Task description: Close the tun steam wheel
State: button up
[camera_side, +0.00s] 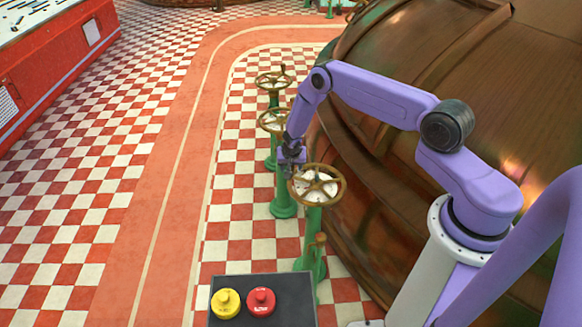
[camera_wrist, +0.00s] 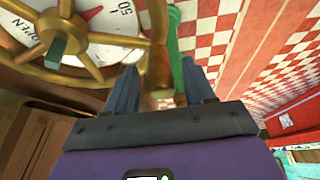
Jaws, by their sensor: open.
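Several brass handwheels stand on green posts beside the copper vessel; no label names which is the tun steam wheel. The nearest wheel (camera_side: 330,172) has a pale dial inside its rim. A middle wheel (camera_side: 264,121) and a far wheel (camera_side: 273,77) stand behind it. My gripper (camera_side: 291,171) is at the left of the nearest wheel's rim. In the wrist view, my open gripper (camera_wrist: 160,79) points past a spoked brass wheel (camera_wrist: 153,38) at upper left. Its dial (camera_wrist: 104,22) shows "OPEN", "50" and a red pointer. Contact with the rim is unclear.
A large copper vessel (camera_side: 440,50) fills the right side. A dark box with a yellow button (camera_side: 226,303) and a red button (camera_side: 261,301) stands at the front. A red cabinet (camera_side: 50,75) is at the left. The checkered floor between is clear.

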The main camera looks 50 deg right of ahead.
jog(key=shift+f, duration=0.15)
grip_shut()
jog(key=shift+w+d, duration=0.1)
